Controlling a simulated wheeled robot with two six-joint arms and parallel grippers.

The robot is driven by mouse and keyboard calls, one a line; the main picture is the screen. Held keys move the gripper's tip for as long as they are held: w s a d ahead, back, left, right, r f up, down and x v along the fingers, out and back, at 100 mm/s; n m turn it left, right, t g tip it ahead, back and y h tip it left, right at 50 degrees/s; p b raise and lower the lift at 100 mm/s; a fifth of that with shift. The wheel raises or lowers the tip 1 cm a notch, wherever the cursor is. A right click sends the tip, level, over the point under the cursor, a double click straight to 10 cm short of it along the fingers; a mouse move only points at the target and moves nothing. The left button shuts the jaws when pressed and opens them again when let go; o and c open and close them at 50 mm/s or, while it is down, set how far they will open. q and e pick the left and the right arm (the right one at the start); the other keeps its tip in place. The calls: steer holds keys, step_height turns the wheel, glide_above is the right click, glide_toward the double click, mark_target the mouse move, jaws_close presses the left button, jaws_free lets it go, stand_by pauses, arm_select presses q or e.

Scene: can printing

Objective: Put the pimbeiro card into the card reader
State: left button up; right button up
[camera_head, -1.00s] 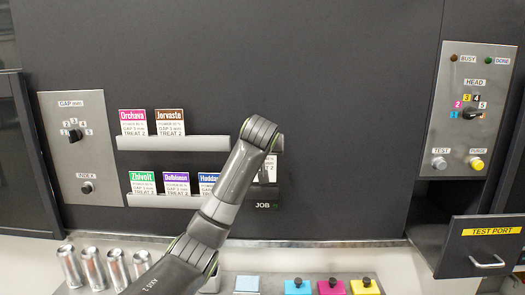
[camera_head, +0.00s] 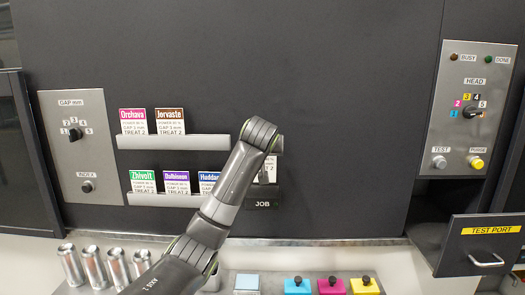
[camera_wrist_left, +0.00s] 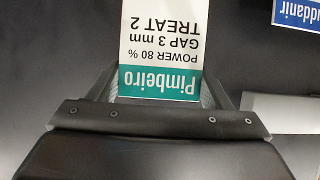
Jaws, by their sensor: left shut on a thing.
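The Pimbeiro card (camera_wrist_left: 160,60) is white with a teal name band and shows upside down in the left wrist view. My left gripper (camera_wrist_left: 160,92) is shut on its teal-band end, a finger on each side. In the head view my left arm covers most of the card; a white strip of it (camera_head: 271,170) shows beside the wrist. It stands just above the dark card reader (camera_head: 263,204) marked JOB. I cannot tell whether its lower edge is inside the slot. My right gripper is not in view.
Two grey racks hold other cards: Orchava (camera_head: 133,121), Jorvaste (camera_head: 170,121), Zhivolt (camera_head: 143,181), Dulbinnun (camera_head: 176,182) and Huddanir (camera_head: 208,180). Silver cans (camera_head: 93,266) and coloured blocks (camera_head: 298,286) stand in front. The test port drawer (camera_head: 487,246) juts out at right.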

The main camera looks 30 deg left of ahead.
arm_select(q)
steer(key=shift+f+b, duration=1)
steer(key=shift+f, duration=1.25)
steer(key=o, duration=1)
steer(key=shift+o, duration=0.2)
steer(key=shift+r, duration=0.1)
